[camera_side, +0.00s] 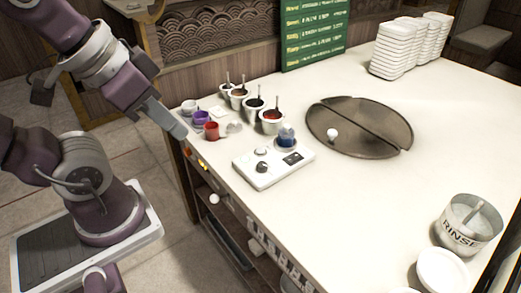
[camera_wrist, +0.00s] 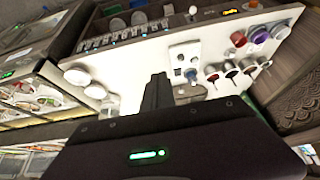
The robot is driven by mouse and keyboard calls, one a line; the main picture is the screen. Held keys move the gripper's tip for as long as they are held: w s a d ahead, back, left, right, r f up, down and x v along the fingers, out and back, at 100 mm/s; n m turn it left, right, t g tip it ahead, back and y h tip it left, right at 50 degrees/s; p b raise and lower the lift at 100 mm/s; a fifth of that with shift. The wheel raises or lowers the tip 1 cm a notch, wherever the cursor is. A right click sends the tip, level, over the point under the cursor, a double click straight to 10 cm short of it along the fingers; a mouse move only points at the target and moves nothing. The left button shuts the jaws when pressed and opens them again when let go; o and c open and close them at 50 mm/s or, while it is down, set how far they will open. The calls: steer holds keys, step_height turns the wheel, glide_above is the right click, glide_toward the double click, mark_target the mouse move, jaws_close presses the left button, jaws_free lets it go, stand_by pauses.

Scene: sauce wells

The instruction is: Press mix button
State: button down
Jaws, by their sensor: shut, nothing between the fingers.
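A white control box (camera_side: 272,166) lies flat near the left edge of the white table. It carries a round pale button (camera_side: 261,152), a black knob (camera_side: 262,167) and a dark panel (camera_side: 291,158). I cannot read which control is the mix button. A blue cup (camera_side: 286,137) stands at the box's back edge. My gripper (camera_side: 180,131) is shut and empty, beyond the table's left edge, left of the box and apart from it. In the wrist view my gripper (camera_wrist: 158,78) points toward the table, and the control box (camera_wrist: 185,55) shows just past the fingertips.
A red cup (camera_side: 211,131) and a purple cup (camera_side: 201,118) stand near my gripper. Several white sauce pots with spoons (camera_side: 254,107) are behind the box. A dark round split plate (camera_side: 361,127) lies to the right. A rinse tub (camera_side: 468,222) stands front right. The table centre is clear.

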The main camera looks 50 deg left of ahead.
steer(key=m+t+y, duration=0.1)
steer(key=m+t, duration=0.3)
steer(key=m, duration=0.4)
glide_above(258, 152)
step_height(258, 152, down, 17)
steer(key=shift+f, duration=0.1)
steer(key=shift+f, duration=4.4)
steer(key=shift+f, duration=0.4)
